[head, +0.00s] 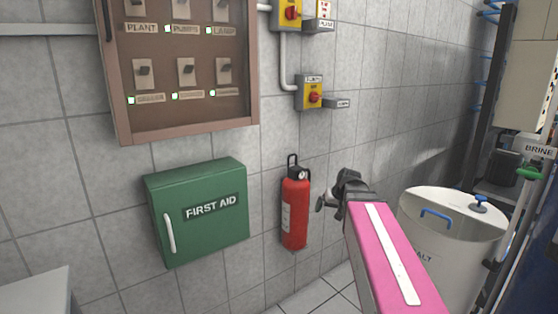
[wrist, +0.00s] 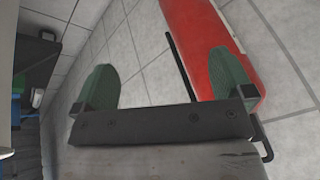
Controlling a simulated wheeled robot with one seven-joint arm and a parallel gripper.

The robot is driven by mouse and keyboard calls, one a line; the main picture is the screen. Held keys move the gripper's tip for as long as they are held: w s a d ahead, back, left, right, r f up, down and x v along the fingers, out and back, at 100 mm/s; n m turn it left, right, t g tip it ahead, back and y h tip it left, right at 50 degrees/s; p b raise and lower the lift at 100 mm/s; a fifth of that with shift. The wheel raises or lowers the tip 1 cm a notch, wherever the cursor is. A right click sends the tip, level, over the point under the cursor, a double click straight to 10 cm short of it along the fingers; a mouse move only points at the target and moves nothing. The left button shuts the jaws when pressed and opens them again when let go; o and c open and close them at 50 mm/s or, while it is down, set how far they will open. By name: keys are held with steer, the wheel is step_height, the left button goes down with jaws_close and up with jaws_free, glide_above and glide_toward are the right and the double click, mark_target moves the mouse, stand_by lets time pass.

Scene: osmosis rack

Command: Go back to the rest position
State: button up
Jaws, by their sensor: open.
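My gripper (head: 327,202) is at the end of my pink arm in the head view, just right of the red fire extinguisher (head: 295,215) on the tiled wall. In the wrist view my gripper (wrist: 165,80) is open, its two green fingers spread wide with nothing between them. The extinguisher (wrist: 205,25) lies behind the right finger in that view. I cannot tell from these frames whether the gripper touches it.
A green first aid box (head: 198,240) and a brown switch cabinet (head: 118,75) are on the wall at left. Yellow switch boxes (head: 309,93) are above the extinguisher. A white salt tank (head: 440,250) stands right of my arm. Pipes and a brine label (head: 538,150) are at far right.

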steer(key=s+a+f+g+h, duration=0.1)
steer(key=s+f+g, duration=0.3)
steer(key=s+f, duration=1)
step_height(320, 180, down, 4)
steer(key=shift+s+a+f+h, duration=0.15)
steer(key=shift+s+h, duration=0.2)
steer(key=shift+h, duration=0.55)
